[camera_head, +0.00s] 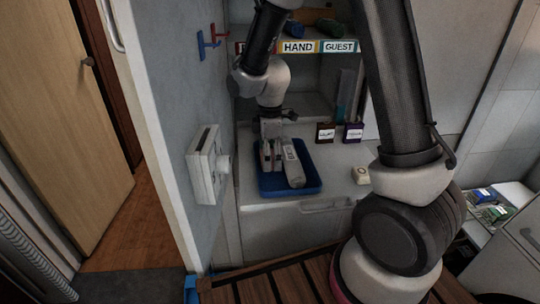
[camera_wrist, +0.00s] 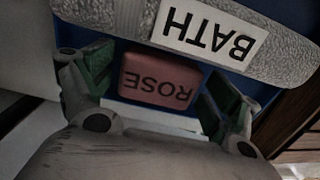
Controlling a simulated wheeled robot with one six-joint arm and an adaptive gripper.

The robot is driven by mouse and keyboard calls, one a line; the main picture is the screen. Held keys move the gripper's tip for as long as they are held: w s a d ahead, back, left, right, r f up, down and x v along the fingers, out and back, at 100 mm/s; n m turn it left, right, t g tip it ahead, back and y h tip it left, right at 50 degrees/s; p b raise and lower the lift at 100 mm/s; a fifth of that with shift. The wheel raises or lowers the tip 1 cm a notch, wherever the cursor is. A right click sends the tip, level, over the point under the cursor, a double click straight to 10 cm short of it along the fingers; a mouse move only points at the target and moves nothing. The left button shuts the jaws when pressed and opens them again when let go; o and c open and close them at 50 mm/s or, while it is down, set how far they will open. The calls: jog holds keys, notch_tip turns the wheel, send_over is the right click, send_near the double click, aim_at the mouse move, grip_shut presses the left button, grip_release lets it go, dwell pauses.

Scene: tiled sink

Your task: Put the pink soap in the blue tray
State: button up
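The pink soap (camera_wrist: 160,81), marked ROSE, lies between the two green-padded fingers of my gripper (camera_wrist: 158,84) in the wrist view. The fingers stand close on either side of it; I cannot tell whether they press on it. The blue tray (camera_head: 310,191) sits on the counter in the head view, and its blue shows around the soap in the wrist view (camera_wrist: 130,111). My gripper (camera_head: 271,158) reaches down at the tray's left half. The soap cannot be made out in the head view, and its contact with the tray floor is unclear.
A grey roll (camera_head: 292,165) lies in the tray's right half, right beside my gripper; its BATH label (camera_wrist: 210,32) shows in the wrist view. Two dark boxes (camera_head: 325,132) (camera_head: 353,132) stand behind. A cream block (camera_head: 361,175) sits right. A wall unit (camera_head: 207,165) juts out left.

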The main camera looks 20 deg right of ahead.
jog(key=shift+r, duration=0.1)
notch_tip(320, 180, up, 12)
jog(key=f, duration=0.1)
jog(key=s+d+r+m+t, duration=0.1)
jog(key=s+d+r+m, duration=0.2)
jog(key=s+d+m, duration=0.2)
jog(key=s+d+r+m+t, duration=0.1)
jog(key=s+d+r+m, duration=0.3)
jog(key=s, duration=0.5)
jog(key=s+d+r+m+t, duration=0.2)
jog(key=s+d+r+m, duration=0.1)
jog(key=s+d+m, duration=0.2)
jog(key=shift+s+d+r+m, duration=0.35)
jog(key=shift+s+m, duration=0.55)
jog(key=shift+s, duration=0.35)
